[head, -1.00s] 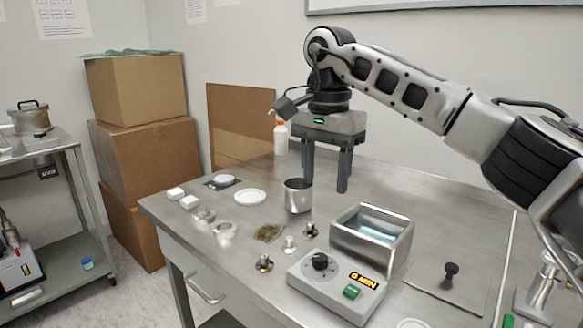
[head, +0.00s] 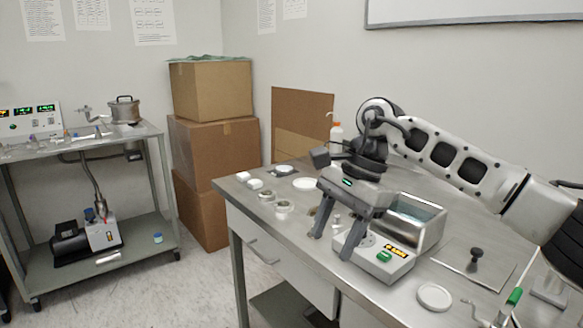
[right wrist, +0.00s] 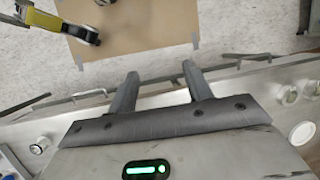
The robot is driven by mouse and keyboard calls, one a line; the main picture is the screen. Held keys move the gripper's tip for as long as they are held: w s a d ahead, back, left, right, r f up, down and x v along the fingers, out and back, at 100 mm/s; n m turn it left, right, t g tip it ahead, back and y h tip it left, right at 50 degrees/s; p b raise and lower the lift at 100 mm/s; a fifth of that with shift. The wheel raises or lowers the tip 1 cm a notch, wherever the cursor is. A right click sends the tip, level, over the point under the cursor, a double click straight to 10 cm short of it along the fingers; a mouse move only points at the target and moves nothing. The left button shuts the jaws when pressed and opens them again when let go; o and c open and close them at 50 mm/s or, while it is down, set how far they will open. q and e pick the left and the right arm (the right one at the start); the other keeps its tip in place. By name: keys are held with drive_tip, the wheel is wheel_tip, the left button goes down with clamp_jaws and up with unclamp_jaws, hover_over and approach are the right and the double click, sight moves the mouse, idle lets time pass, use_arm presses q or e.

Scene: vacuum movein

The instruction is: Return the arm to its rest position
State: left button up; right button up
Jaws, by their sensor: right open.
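My right gripper (head: 331,243) is open and empty in the head view, in front of the timer box and above the front part of the steel table (head: 232,188). Its two fingers are apart with nothing between them. The right wrist view also shows the right gripper (right wrist: 158,76), its fingers spread over the table's front edge and the floor. My right arm comes in from the right. The gripper hides part of the timer box (head: 398,262) and small items behind it. My left gripper is not seen.
A steel water bath (head: 432,226) stands behind the timer box. White dishes and small jars (head: 283,207) lie at the table's left. A white bottle (head: 336,135) stands at the back.

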drive_tip(key=s+a+f+m+g+y, duration=0.2)
drive_tip(key=s+a+m+y, duration=0.3)
drive_tip(key=a, duration=0.3)
drive_tip(key=s+a+f+m+g+y, duration=0.2)
drive_tip(key=s+a+y, duration=0.3)
drive_tip(key=a+y, duration=0.25)
drive_tip(key=w+d+f+n+t+h, duration=0.1)
drive_tip(key=d+f+n+t+h, duration=0.4)
drive_tip(key=n+t, duration=0.9)
drive_tip(key=d+f+n+t, duration=0.4)
drive_tip(key=d+n+t, duration=0.4)
drive_tip(key=n, duration=1.1)
drive_tip(key=s+d+f+m+g+h+p, duration=0.1)
drive_tip(key=s+d+f+m+g+h, duration=0.5)
drive_tip(key=s+f+m, duration=0.7)
drive_tip(key=d+f+m+h, duration=0.1)
drive_tip(key=d+f+h, duration=0.1)
drive_tip(key=d+f, duration=0.1)
drive_tip(key=shift+s+d, duration=0.2)
drive_tip(key=shift+s, duration=0.15)
